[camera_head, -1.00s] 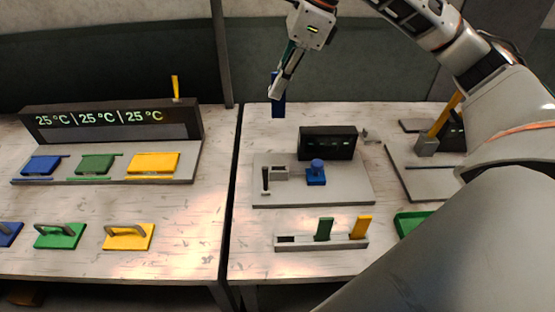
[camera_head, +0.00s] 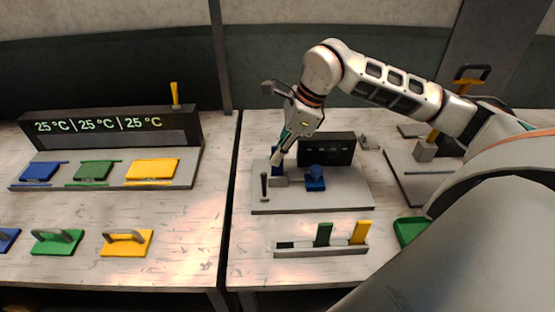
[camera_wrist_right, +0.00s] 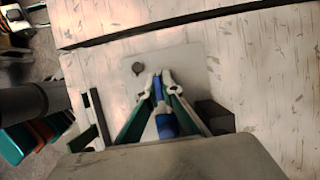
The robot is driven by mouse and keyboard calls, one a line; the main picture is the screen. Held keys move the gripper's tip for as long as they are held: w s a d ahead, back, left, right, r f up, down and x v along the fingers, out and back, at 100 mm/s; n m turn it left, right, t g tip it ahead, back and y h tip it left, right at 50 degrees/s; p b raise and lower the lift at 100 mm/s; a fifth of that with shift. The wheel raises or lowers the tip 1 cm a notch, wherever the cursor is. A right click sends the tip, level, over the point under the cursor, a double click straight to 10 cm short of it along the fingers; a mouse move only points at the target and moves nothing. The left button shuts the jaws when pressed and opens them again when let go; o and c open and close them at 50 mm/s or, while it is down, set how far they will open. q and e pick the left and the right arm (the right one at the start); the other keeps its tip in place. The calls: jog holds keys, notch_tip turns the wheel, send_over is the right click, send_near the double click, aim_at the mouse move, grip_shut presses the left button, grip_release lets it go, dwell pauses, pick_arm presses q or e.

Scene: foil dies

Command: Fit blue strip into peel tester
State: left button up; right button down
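My right gripper (camera_head: 281,155) is above the left part of the peel tester in the head view. It is shut on the blue strip (camera_head: 275,162), which hangs upright. The strip's lower end meets or overlaps the small grey clamp (camera_head: 279,182); I cannot tell if it is inside. The peel tester has a grey base (camera_head: 335,203), a dark display (camera_head: 340,149), a dark lever (camera_head: 264,186) and a blue knobbed block (camera_head: 315,180). In the right wrist view, the blue strip (camera_wrist_right: 158,90) shows between the fingertips (camera_wrist_right: 160,76). My left gripper is not in view.
A grey rack (camera_head: 345,249) in front holds a green strip (camera_head: 323,234) and a yellow strip (camera_head: 360,231); its left slot is empty. A green tray (camera_head: 408,231) lies to its right. A heated-plate station (camera_head: 110,125) stands on the left table, across a gap.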

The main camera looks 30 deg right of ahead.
jog(key=shift+f, duration=0.95)
jog(key=shift+f, duration=0.1)
jog(key=c, duration=2.2)
grip_release()
jog(key=shift+c, duration=0.2)
jog(key=v, duration=1.2)
jog(key=shift+b, duration=0.35)
